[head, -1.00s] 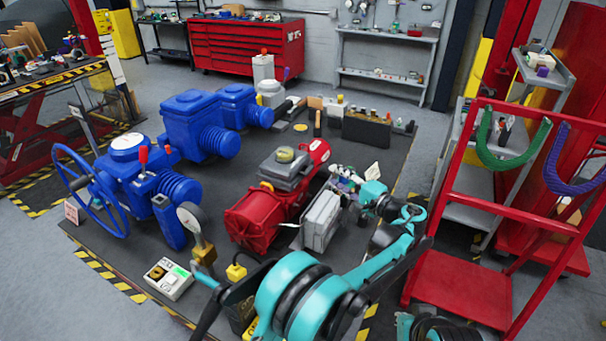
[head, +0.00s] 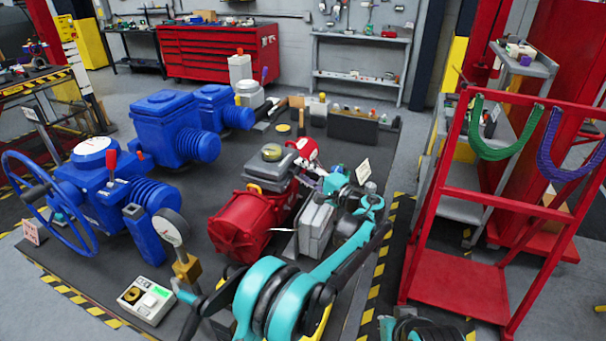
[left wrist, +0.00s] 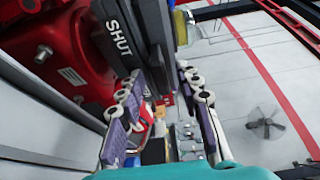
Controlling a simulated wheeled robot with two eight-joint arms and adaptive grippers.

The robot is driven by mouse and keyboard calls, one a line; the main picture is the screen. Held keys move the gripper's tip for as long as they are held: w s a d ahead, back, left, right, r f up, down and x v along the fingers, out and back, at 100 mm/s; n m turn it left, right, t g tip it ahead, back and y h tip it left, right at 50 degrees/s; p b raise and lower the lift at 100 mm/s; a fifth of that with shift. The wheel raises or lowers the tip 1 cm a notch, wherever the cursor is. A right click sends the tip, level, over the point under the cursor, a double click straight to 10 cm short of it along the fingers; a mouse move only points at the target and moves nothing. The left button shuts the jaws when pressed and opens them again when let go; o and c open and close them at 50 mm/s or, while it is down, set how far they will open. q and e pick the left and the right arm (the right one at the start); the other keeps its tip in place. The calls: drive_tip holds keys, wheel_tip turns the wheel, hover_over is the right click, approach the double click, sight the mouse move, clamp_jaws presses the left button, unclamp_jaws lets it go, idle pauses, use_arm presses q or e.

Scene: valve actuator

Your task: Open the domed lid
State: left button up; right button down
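A red actuator (head: 240,224) stands on the dark mat, with a grey housing (head: 266,171) on top. A yellowish round dome (head: 272,152) tops this housing; I cannot tell for certain that it is the domed lid. My left gripper (head: 328,185) is just right of the actuator's red end cap, partly hidden by cluttered parts. In the left wrist view, its two padded fingers (left wrist: 162,115) are spread apart. A grey block marked SHUT (left wrist: 124,40) is close in front of them, and a clear yellowish part (left wrist: 181,26) is beside it. My right gripper is not in view.
A grey box (head: 316,228) stands close to the arm. A red cart (head: 462,290) with green and purple slings stands at right. A white card (head: 363,170) is behind the gripper.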

use_arm(q)
drive_tip(key=shift+w+a, duration=0.1)
clamp_jaws()
